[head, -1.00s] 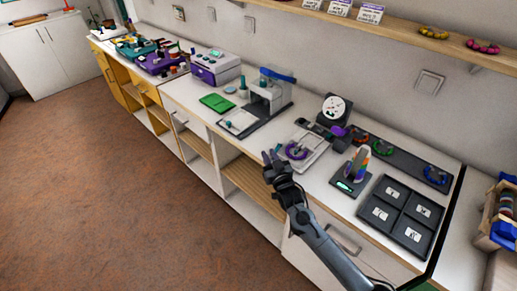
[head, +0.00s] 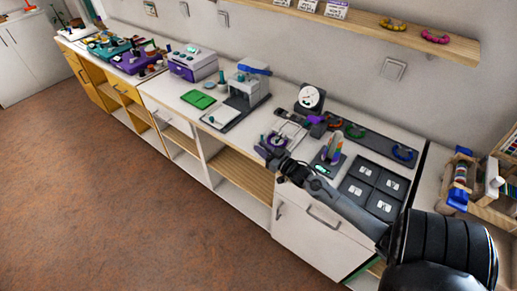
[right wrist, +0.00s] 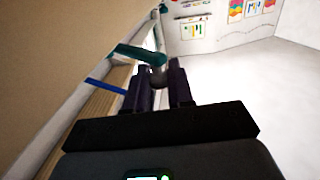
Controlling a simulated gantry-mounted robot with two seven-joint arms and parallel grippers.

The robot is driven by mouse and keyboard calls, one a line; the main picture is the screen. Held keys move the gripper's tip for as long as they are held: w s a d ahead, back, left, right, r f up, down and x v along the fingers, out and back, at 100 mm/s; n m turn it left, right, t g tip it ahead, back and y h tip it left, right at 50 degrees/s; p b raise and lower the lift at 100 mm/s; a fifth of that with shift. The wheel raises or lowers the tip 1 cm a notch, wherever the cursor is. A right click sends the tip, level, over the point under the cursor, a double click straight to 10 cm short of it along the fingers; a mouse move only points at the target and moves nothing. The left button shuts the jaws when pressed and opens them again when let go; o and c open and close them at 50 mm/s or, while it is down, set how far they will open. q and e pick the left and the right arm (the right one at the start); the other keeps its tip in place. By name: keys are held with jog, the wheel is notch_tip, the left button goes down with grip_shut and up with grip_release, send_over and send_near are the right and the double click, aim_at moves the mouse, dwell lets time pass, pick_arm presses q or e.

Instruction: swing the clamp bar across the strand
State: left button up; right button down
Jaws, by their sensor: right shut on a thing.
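A teal bar (right wrist: 138,52), apparently the clamp bar, runs left from that end. The gripper hides much of the clamp in the head view, and I cannot make out the strand. My left gripper is not in view.
Behind are a round dial (head: 311,96) and a dark strip with coloured rings (head: 371,141). A grey press with a blue lever (head: 247,83) stands to the left.

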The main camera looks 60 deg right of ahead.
jog(key=c, duration=1.1)
grip_release()
jog(key=shift+s+a, duration=0.1)
jog(key=shift+s, duration=0.15)
jog(key=p+v, duration=0.1)
jog(key=v, duration=0.9)
jog(key=shift+p, duration=0.4)
jog(key=shift+s, duration=0.1)
